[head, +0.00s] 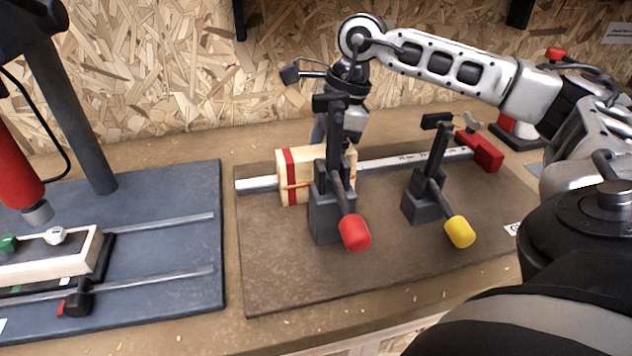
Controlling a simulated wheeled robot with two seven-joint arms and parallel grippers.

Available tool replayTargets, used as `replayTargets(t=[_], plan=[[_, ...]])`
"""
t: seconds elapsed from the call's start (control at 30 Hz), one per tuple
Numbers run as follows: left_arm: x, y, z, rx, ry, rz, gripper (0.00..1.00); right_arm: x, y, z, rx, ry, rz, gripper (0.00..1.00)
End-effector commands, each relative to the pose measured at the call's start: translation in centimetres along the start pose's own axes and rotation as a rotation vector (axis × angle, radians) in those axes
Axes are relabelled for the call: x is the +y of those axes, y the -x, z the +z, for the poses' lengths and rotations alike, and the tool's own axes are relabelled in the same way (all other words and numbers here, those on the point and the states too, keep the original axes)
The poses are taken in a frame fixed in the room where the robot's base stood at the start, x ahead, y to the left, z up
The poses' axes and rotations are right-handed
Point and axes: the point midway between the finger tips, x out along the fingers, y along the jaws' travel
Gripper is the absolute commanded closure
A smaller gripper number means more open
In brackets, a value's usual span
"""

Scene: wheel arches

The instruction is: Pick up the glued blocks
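The glued blocks (305,172) are pale wood with a red band near their left end and an orange line along the front. They sit against a metal rail on the brown board, partly hidden by a dark toggle clamp with a red handle (355,232). My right gripper (338,135) hangs from the arm coming in from the right, just above and behind the blocks' right end. Its fingertips are hidden behind the clamp and blocks, so I cannot tell whether it is open or touching them. My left gripper is not in view.
A second toggle clamp with a yellow handle (460,231) stands to the right. A red stop (481,151) sits at the rail's right end. A blue board (170,252) with a red and dark machine (75,115) is at left. The brown board's front left is clear.

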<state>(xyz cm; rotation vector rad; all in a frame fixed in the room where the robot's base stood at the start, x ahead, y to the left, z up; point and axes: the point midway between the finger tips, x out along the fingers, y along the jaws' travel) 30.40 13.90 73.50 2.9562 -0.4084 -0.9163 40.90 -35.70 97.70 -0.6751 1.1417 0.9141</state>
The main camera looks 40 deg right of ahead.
Motion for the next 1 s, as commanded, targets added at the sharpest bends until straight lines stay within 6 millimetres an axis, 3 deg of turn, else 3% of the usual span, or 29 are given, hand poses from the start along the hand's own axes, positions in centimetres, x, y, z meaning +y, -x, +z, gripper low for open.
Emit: replayTargets(t=[0.2,0.47,0.67,1.0], plan=[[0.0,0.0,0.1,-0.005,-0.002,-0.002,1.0,0.1,-2.8,-0.3,0.0,0.0,0.001,0.34],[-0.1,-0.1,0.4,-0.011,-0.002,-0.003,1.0,0.1,-3.1,-0.3,0.0,-0.001,0.001,0.34],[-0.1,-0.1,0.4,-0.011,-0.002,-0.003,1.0,0.1,-3.1,-0.3,-0.001,-0.001,0.001,0.84],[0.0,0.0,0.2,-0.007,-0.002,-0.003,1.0,0.0,-2.8,-0.2,-0.003,0.0,-0.002,0.84]])
